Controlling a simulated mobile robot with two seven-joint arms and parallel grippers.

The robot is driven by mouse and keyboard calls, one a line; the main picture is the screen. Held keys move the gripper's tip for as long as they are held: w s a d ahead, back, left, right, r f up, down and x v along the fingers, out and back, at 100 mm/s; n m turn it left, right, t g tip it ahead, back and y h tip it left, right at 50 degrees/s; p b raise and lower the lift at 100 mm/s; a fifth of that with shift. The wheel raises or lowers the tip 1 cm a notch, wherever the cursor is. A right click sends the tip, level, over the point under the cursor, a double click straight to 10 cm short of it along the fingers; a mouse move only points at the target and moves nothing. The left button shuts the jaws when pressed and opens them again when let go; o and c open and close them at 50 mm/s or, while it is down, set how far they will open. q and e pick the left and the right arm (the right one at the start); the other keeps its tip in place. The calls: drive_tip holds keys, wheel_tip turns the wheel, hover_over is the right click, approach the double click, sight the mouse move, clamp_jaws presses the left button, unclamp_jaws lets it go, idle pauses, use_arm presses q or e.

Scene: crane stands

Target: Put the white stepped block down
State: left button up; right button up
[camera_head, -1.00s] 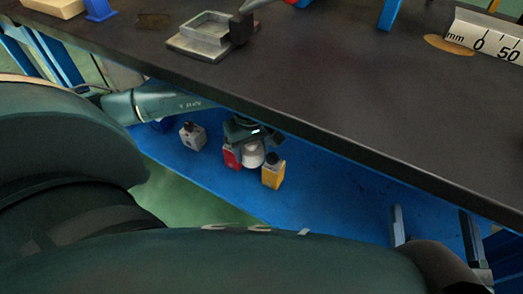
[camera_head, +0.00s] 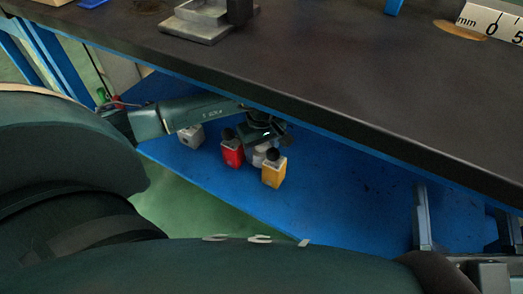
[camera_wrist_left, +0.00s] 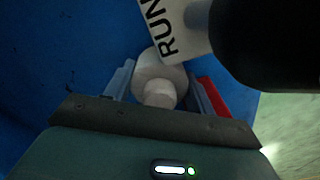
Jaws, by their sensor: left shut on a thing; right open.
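The white stepped block (camera_head: 261,155) is under the bench, between the red block and the yellow block in the head view and partly hidden by them. My left gripper (camera_head: 266,142) is shut on it from above. The left wrist view shows its round, stepped white shape (camera_wrist_left: 160,78) between the two fingers (camera_wrist_left: 163,88). I cannot tell whether its underside touches the blue shelf (camera_head: 330,195). My right gripper (camera_head: 462,226) is open and empty at the lower right of the head view.
A red block (camera_head: 232,154) and a yellow block (camera_head: 273,174), both with black knobs, stand close to the held block. A grey block (camera_head: 190,137) stands further left. The dark bench top (camera_head: 300,75) overhangs my left arm. The shelf is clear to the right.

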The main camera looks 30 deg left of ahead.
use_arm(q)
drive_tip(key=shift+f, duration=0.1)
drive_tip(key=o, duration=0.7)
use_arm(e)
drive_tip(key=shift+w+r, duration=0.1)
drive_tip(key=shift+r, duration=0.05)
use_arm(q)
drive_tip(key=shift+r, duration=0.45)
wheel_tip(320, 180, up, 6)
drive_tip(key=p, duration=0.2)
drive_tip(key=shift+f+p, duration=0.2)
drive_tip(key=shift+p, duration=0.15)
drive_tip(key=shift+r, duration=0.65)
use_arm(e)
drive_tip(key=shift+s+f+m+g+h, duration=0.3)
drive_tip(key=shift+f+m+g+h, duration=0.1)
drive_tip(key=shift+f, duration=0.3)
drive_tip(key=shift+s+f+m+g+h, duration=0.3)
drive_tip(key=shift+f+m+h, duration=0.1)
drive_tip(key=shift+f, duration=0.3)
drive_tip(key=shift+w, duration=0.1)
